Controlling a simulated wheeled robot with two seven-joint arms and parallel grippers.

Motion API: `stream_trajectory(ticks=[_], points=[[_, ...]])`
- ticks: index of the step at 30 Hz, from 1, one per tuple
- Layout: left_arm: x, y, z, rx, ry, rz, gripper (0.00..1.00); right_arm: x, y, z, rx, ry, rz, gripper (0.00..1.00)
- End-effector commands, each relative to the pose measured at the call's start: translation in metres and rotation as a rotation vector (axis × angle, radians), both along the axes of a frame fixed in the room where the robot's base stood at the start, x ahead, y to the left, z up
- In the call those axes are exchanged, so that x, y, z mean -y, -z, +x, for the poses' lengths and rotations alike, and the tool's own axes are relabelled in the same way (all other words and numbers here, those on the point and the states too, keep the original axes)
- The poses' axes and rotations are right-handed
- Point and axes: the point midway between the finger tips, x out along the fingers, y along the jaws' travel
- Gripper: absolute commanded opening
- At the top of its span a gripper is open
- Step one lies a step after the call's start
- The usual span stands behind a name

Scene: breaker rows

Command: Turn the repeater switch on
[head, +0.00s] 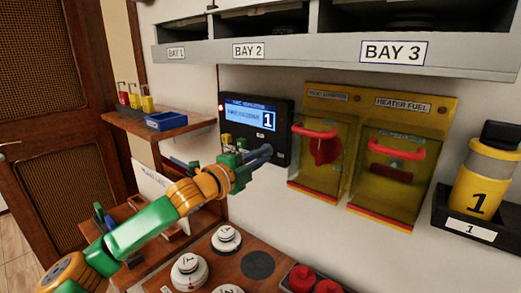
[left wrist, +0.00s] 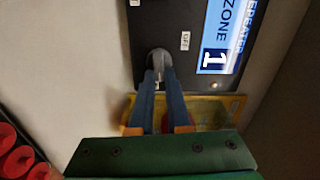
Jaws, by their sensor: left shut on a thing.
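The black repeater panel (head: 284,118) is on the wall, with a lit blue screen (head: 250,117) showing a large 1. In the left wrist view its screen (left wrist: 224,38) reads REPEATER ZONE 1. The grey round switch (left wrist: 158,58) sits on the panel beside a small OFF label (left wrist: 185,40). My left gripper (head: 264,152) is at the panel's lower edge. In the left wrist view its blue fingers (left wrist: 161,78) are closed on the switch, partly hiding it. The switch is hidden in the head view. My right gripper is not in view.
Yellow covered boxes with red handles (head: 397,150) hang just right of the panel. A yellow canister (head: 484,185) stands farther right. A wooden shelf (head: 178,133) with a blue tray (head: 166,121) is at left. White round items (head: 189,271) sit below. The bay shelf overhangs above.

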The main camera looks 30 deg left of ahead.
Motion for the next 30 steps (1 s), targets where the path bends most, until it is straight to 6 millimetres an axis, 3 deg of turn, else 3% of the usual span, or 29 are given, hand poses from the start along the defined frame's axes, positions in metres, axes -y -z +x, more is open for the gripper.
stream_trajectory(ticks=[9, 25, 26, 27, 29, 30], points=[[0.0, 0.0003, 0.0, 0.009, 0.0, 0.103, 0.0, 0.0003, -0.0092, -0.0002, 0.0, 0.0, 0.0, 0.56], [-0.0002, 0.0015, 0.0, 0.01, -0.001, 0.122, 0.0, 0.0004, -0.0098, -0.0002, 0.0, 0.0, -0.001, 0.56], [-0.0002, 0.0015, 0.0, 0.01, -0.001, 0.122, 0.2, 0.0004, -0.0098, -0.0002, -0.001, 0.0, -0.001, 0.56], [-0.0002, 0.0015, 0.0, 0.01, -0.001, 0.122, 0.31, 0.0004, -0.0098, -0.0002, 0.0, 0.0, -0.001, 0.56], [-0.0002, 0.0015, 0.0, 0.01, -0.001, 0.122, 0.45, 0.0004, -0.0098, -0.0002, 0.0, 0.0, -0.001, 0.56], [-0.0002, 0.0015, 0.0, 0.01, -0.001, 0.122, 0.45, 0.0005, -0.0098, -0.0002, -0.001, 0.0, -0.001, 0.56]])
